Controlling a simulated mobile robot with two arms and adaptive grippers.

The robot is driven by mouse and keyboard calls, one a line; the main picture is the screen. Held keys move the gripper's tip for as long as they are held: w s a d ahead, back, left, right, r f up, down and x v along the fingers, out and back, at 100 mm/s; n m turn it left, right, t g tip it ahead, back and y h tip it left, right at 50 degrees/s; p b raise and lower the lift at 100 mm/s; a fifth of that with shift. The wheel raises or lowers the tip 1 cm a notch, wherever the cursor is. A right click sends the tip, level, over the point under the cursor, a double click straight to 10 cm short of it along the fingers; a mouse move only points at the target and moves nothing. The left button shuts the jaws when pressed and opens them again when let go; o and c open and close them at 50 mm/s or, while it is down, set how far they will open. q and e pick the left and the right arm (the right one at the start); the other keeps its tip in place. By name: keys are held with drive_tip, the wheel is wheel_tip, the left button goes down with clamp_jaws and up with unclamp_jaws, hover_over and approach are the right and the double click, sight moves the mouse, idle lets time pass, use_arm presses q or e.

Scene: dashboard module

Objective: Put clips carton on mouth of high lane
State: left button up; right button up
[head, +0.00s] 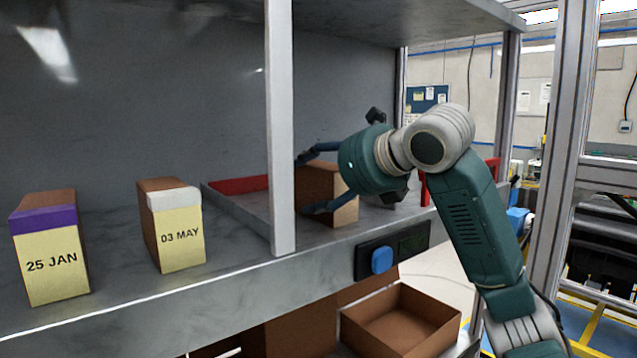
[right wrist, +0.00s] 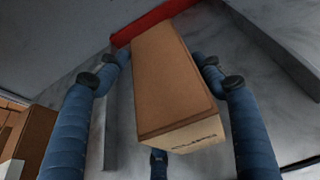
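The clips carton (head: 312,190) is a plain brown box at the shelf, just right of the grey upright post. Its end with upside-down "CLIPS" lettering faces the camera in the right wrist view (right wrist: 172,85). My right gripper (head: 322,178) has its blue fingers on both sides of the carton; in the right wrist view the fingertips (right wrist: 163,62) are very close to its sides. Whether they press on it is unclear. The high lane (head: 232,203), with low grey walls and a red strip, lies left of and behind the carton. My left gripper is out of view.
Two cartons, dated 25 JAN (head: 52,262) and 03 MAY (head: 181,236), stand on the shelf at left. A black panel with a blue button (head: 381,260) is on the shelf's front edge. An open brown box (head: 400,325) is below. The post (head: 280,130) stands close to my fingers.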

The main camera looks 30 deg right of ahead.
drive_tip(key=o, duration=0.3)
drive_tip(key=shift+s+r, duration=0.1)
drive_tip(key=shift+s, duration=0.05)
drive_tip(key=shift+s+d+r, duration=0.15)
drive_tip(key=shift+s, duration=0.15)
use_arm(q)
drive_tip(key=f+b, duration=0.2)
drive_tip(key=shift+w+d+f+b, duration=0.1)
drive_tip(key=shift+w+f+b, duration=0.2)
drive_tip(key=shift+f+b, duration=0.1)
use_arm(e)
drive_tip(key=v, duration=1.1)
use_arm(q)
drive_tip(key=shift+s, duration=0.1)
